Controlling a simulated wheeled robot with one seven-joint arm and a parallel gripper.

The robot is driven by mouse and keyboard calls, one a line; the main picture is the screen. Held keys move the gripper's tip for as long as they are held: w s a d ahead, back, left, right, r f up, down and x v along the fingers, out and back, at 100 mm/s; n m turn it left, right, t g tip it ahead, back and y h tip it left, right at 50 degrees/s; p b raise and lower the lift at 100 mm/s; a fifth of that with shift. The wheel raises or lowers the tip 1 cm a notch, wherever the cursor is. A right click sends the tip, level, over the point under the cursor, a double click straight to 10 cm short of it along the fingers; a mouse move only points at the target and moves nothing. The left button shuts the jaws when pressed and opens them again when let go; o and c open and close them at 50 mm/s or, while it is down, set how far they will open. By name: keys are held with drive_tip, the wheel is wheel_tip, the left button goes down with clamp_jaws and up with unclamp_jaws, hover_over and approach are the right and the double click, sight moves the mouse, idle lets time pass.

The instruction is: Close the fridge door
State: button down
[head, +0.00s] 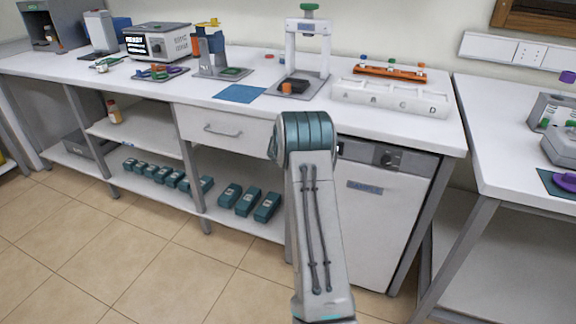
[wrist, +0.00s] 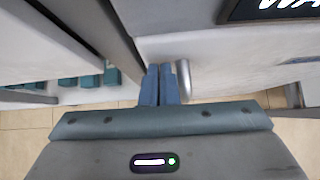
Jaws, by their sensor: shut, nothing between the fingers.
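The fridge is the white under-counter unit behind my arm in the head view. Its door (head: 375,225) carries a blue SAMPLE label and looks flush or nearly flush with the unit; its left edge is hidden by my arm. In the wrist view the white door front (wrist: 235,65) fills the upper right. A silver handle (wrist: 183,80) stands near the door's left edge. My gripper (wrist: 161,70) has its blue fingers together and empty, just left of the handle; I cannot tell whether they touch it. In the head view my gripper is hidden behind my arm.
The white counter (head: 150,85) runs above the fridge, with a drawer (head: 225,128) to its left. Open shelves below hold several teal boxes (head: 230,195). A grey leg frames the fridge's right side. A second table (head: 510,170) stands at the right. The tiled floor (head: 110,245) is clear.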

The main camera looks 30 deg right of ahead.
drive_tip(key=s+a+f+v, duration=0.1)
drive_tip(key=f+v, duration=0.1)
drive_tip(key=v, duration=1.1)
drive_tip(key=shift+a, duration=0.3)
drive_tip(key=a+r+n+t+y+p, duration=0.4)
drive_tip(key=a+r+n+t+p, duration=0.1)
drive_tip(key=a+r+n, duration=0.9)
drive_tip(key=s+a+r+n+y+p, duration=0.35)
drive_tip(key=s+a+r+n, duration=0.55)
drive_tip(key=n, duration=0.4)
drive_tip(key=s+a+n+g+p, duration=0.3)
drive_tip(key=s+n+g+p, duration=0.2)
drive_tip(key=s+n, duration=1.4)
drive_tip(key=s+g, duration=0.2)
drive_tip(key=s, duration=0.4)
drive_tip(key=shift+a+f+n+p, duration=0.15)
drive_tip(key=shift+f+n+p, duration=0.15)
drive_tip(key=shift+f, duration=0.05)
